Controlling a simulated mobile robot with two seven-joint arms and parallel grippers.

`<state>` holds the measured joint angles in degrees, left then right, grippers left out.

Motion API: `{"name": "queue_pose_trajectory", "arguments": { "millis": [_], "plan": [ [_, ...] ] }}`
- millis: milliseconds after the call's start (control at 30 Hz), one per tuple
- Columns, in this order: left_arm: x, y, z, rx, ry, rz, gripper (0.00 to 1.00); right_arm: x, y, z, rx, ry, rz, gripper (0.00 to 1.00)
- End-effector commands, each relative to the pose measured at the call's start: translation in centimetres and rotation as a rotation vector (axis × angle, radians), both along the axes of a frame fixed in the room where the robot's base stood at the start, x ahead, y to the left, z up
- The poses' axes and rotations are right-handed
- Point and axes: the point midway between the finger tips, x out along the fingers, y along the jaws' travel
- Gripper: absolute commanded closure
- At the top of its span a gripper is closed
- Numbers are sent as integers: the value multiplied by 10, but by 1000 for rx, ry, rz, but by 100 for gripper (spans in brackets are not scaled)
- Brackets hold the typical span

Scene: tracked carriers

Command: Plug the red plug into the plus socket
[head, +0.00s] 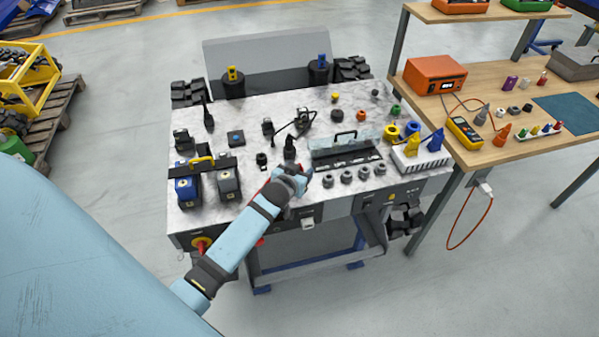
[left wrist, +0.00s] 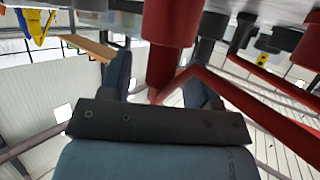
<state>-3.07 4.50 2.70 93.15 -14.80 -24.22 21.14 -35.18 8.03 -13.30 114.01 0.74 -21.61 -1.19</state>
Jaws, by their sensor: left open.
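My left gripper (head: 292,172) is at the front edge of the marble-topped carrier (head: 265,115) in the head view. In the left wrist view its two dark fingers (left wrist: 158,78) stand apart, open. A red plug-like piece (left wrist: 170,25), wide at the top and narrowing downward, shows between and in front of the fingers. I cannot tell whether they touch it. In the head view only a little red (head: 277,172) shows beside the gripper, mostly hidden by the arm. I cannot make out a plus socket in either view. My right gripper is not in view.
Black connectors and cables (head: 300,122) stand close behind the gripper. A tray with a handle (head: 345,150) and grey round sockets (head: 347,177) lie to its right. Blue-and-black blocks (head: 187,190) stand left. A wooden workbench (head: 485,85) adjoins the carrier at right.

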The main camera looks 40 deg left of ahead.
Motion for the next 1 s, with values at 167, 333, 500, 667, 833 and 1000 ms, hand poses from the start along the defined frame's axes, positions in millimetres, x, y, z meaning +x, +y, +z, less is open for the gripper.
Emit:
{"name": "queue_pose_trajectory", "arguments": {
  "millis": [167,333,500,667,833,1000],
  "plan": [
    [7,2,-3,0,1,0,43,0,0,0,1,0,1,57],
    [7,2,-3,0,1,0,48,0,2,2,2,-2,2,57],
    [7,2,-3,0,1,0,87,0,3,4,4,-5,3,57],
    [7,2,-3,0,0,0,97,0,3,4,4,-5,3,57],
    [7,2,-2,0,0,0,97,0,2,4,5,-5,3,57],
    [7,2,7,2,-2,1,97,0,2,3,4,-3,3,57]
  ]
}}
